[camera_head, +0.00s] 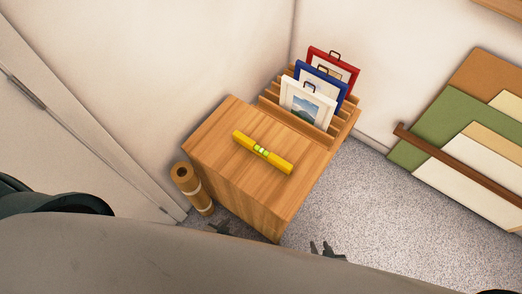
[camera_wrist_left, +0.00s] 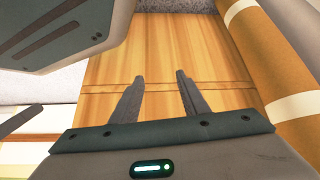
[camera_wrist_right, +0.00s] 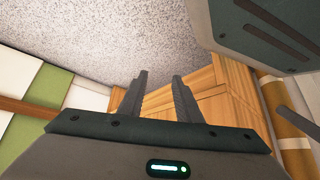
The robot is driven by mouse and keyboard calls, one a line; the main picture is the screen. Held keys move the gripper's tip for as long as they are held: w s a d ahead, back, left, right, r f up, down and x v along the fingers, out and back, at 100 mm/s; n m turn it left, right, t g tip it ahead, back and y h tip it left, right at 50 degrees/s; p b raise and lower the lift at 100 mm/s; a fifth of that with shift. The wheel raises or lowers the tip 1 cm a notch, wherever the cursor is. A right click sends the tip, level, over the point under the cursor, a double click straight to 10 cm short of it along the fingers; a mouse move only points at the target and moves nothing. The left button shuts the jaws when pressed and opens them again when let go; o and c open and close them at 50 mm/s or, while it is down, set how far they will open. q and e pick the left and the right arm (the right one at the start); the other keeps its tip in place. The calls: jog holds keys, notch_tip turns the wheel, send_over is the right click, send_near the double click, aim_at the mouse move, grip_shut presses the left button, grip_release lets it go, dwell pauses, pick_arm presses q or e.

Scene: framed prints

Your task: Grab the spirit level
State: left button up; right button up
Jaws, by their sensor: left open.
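The yellow spirit level (camera_head: 262,152) has green vials in its middle and lies flat on top of the wooden cabinet (camera_head: 222,135). Neither wrist view shows it. My left gripper (camera_head: 220,228) is low in front of the cabinet, below and apart from the level. In the left wrist view, its fingers (camera_wrist_left: 160,77) are apart and empty before the wooden cabinet side. My right gripper (camera_head: 322,248) is over the carpet, to the right of the cabinet's near corner. In the right wrist view, its fingers (camera_wrist_right: 159,76) are apart with nothing between them.
A slotted wooden rack on the cabinet holds a white frame (camera_head: 307,106), a blue frame (camera_head: 331,82) and a red frame (camera_head: 344,66). A brown roll (camera_head: 191,187) stands left of the cabinet. Coloured boards (camera_head: 440,130) lean at the right wall. Carpet (camera_head: 370,210) is clear.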

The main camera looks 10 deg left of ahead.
pick_arm(q)
jog(key=w+a+r+g+p, duration=0.1)
jog(key=w+r, duration=0.1)
jog(key=r, duration=0.9)
jog(key=w+a+r+g+p, duration=0.1)
jog(key=w+r+p, duration=0.1)
jog(key=r, duration=0.9)
jog(key=w+d+r+m, duration=0.1)
jog(key=w+d+r, duration=0.1)
jog(key=w+d+r+m, duration=0.2)
jog(key=w, duration=0.1)
jog(key=w+d+r+m+g+h, duration=0.1)
jog(key=w+d+r+m, duration=0.1)
jog(key=d, duration=0.1)
jog(key=shift+w, duration=0.3)
jog(key=w+r+m+g+y, duration=0.2)
jog(key=w+r+m+g, duration=0.2)
jog(key=w+r+m, duration=0.7)
jog(key=shift+w+d+r+m+y+p, duration=0.25)
jog(key=shift+r+m+y+p, duration=0.15)
jog(key=shift+r+m, duration=1.45)
pick_arm(e)
jog(key=s+d+f+g, duration=0.1)
jog(key=s+d+f, duration=0.1)
jog(key=s, duration=0.5)
jog(key=shift+g, duration=0.4)
pick_arm(q)
jog(key=shift+f, duration=0.15)
pick_arm(e)
jog(key=shift+s, duration=0.1)
